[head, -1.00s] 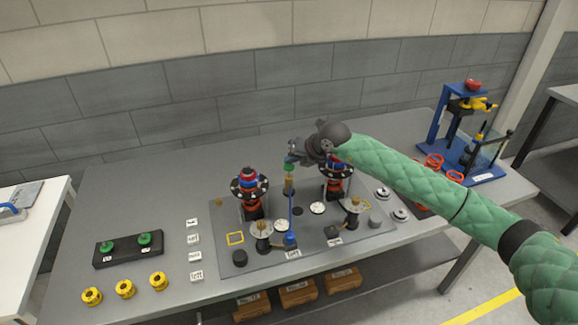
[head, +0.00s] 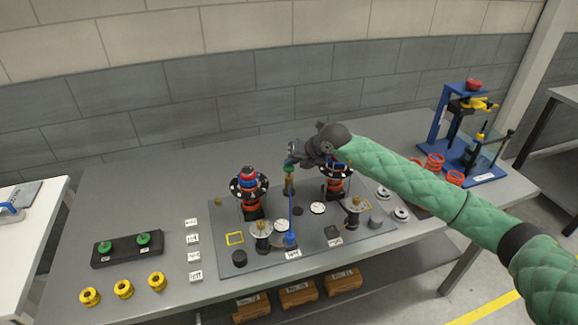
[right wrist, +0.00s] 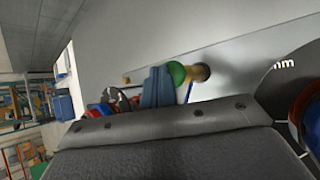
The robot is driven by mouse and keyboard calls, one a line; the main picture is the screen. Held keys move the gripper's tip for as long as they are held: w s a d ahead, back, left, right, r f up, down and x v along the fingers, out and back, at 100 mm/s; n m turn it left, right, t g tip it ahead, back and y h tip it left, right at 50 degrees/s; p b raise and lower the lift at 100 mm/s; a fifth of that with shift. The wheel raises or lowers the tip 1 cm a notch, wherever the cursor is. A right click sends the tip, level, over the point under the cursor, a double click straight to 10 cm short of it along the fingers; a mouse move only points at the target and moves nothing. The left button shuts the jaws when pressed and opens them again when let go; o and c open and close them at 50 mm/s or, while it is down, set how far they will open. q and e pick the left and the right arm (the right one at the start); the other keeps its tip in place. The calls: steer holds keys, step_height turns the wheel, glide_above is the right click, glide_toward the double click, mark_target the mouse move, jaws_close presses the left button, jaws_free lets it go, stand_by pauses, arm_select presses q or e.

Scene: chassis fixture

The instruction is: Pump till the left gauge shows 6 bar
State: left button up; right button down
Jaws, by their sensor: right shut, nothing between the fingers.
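The fixture plate (head: 222,262) lies on the grey table. Two small white dials, the left (head: 282,225) and the right (head: 318,208), sit on it; their readings are too small to make out. A blue lever (head: 291,215) rises from a blue base (head: 290,239) at the plate's front towards a green knob (head: 288,162). My right gripper (head: 291,157) is shut and empty right at the green knob. In the right wrist view the green knob (right wrist: 177,73) is beside the fingers, with a brass cylinder (right wrist: 200,72) behind it; contact cannot be told. My left gripper is out of view.
Two red-and-blue shock units, the left (head: 249,185) and the right one partly behind my arm, stand on the plate. Yellow rings (head: 123,289), a black block with green knobs (head: 128,248) and labels (head: 194,257) lie left. A blue press (head: 440,125) stands right.

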mark_target(292, 168)
steer(key=shift+f+b, duration=0.75)
steer(key=shift+f, duration=0.05)
stand_by(0.7)
steer(key=shift+r, duration=0.1)
stand_by(0.3)
steer(key=shift+r, duration=1.55)
steer(key=shift+r, duration=0.15)
step_height(292, 168, up, 5)
steer(key=shift+f+p, duration=0.1)
steer(key=shift+p, duration=0.2)
stand_by(0.5)
